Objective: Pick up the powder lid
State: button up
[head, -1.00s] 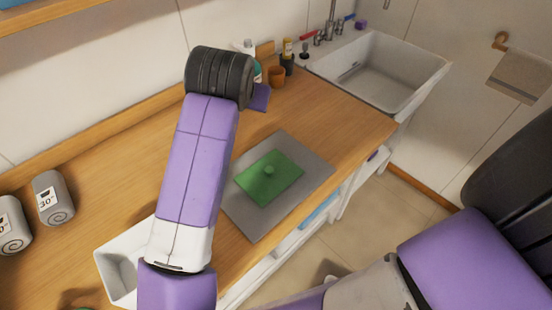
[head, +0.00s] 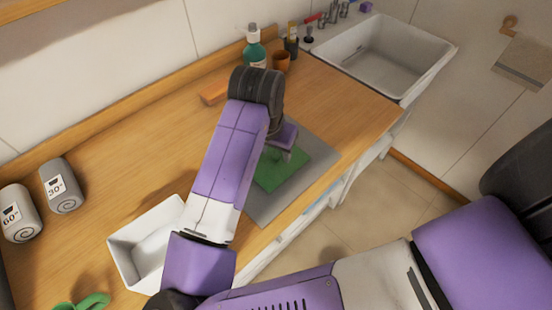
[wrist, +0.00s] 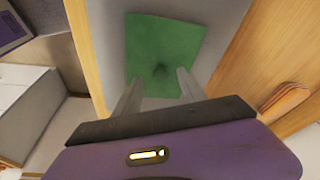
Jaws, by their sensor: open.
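My gripper (head: 283,153) is above the lid, pointing down. Its two fingers stand apart with nothing between them in the wrist view (wrist: 158,88). I cannot tell the exact height over the knob.
A white bin (head: 133,252) stands left of my arm. Behind are an orange-brown block (head: 213,92), a green bottle (head: 254,52) and an orange cup (head: 281,62). A sink (head: 385,60) is at back right. Two grey containers (head: 62,188) stand at left.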

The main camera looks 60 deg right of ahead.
jog(key=shift+x, duration=0.9)
grip_shut()
jog(key=shift+r, duration=0.1)
